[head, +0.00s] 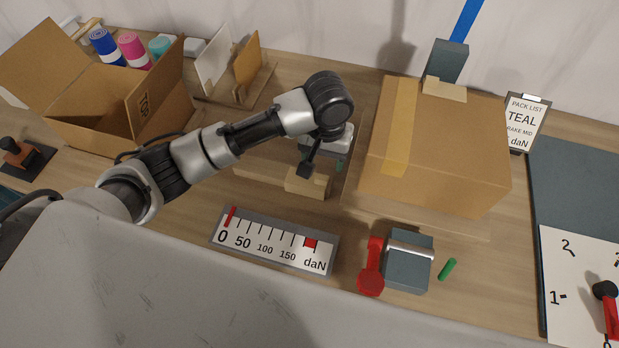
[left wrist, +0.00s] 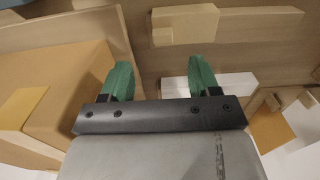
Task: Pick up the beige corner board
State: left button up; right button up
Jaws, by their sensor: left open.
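A beige block (head: 308,183) lies on the table below my left gripper, at the end of a long low beige strip (head: 258,175). The block also shows in the left wrist view (left wrist: 185,24), beyond the fingertips. I cannot tell for sure which beige piece is the corner board. My left gripper (head: 324,163) hangs close over the block, partly hidden by its own wrist. My right gripper is not in view.
A large taped carton (head: 440,140) stands close to the gripper's right. An open carton (head: 90,105) and upright white (head: 213,62) and tan (head: 246,60) panels stand behind left. In front are a daN scale (head: 275,243), a grey block (head: 408,268) and a red handle (head: 371,267).

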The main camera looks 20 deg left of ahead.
aim_at(320, 180)
pick_arm(q)
notch_tip(320, 180, down, 3)
jog(key=shift+r, duration=0.15)
jog(key=shift+f, duration=0.55)
jog(key=f, duration=0.1)
jog(key=f+p, duration=0.1)
jog(key=f, duration=0.1)
jog(key=shift+s+a+f, duration=0.2)
jog(key=shift+f, duration=0.1)
jog(key=shift+f+p, duration=0.3)
jog(key=shift+f, duration=0.3)
jog(key=c, duration=1)
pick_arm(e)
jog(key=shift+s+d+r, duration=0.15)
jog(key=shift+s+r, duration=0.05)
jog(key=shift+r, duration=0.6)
